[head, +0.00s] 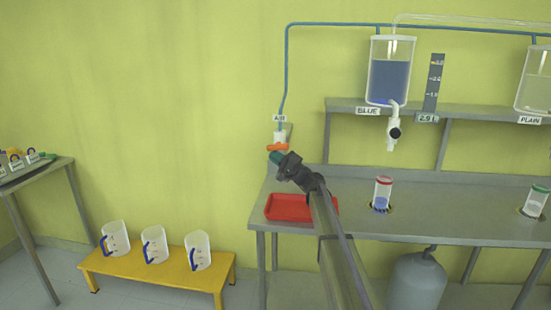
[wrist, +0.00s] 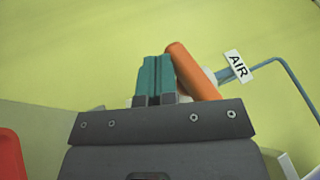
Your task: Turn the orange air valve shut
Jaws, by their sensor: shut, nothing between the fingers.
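The orange air valve handle (head: 278,147) sits under the AIR label (head: 280,118) on the wall, at the lower end of the blue pipe. In the wrist view the orange handle (wrist: 194,72) lies tilted right beside the fingers, on their right side; I cannot tell if they touch. The AIR label (wrist: 238,66) shows behind it. My gripper (head: 276,157) is just below the handle in the head view. Its teal fingers (wrist: 156,78) are shut together with nothing between them. The valve body is partly hidden behind the handle and gripper.
A red tray (head: 287,207) lies on the grey bench (head: 440,205) below my gripper. A blue-filled vessel (head: 389,75) hangs right of the valve, with a white tap (head: 393,130). A yellow bench (head: 160,270) with jugs stands lower left. The wall left of the valve is clear.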

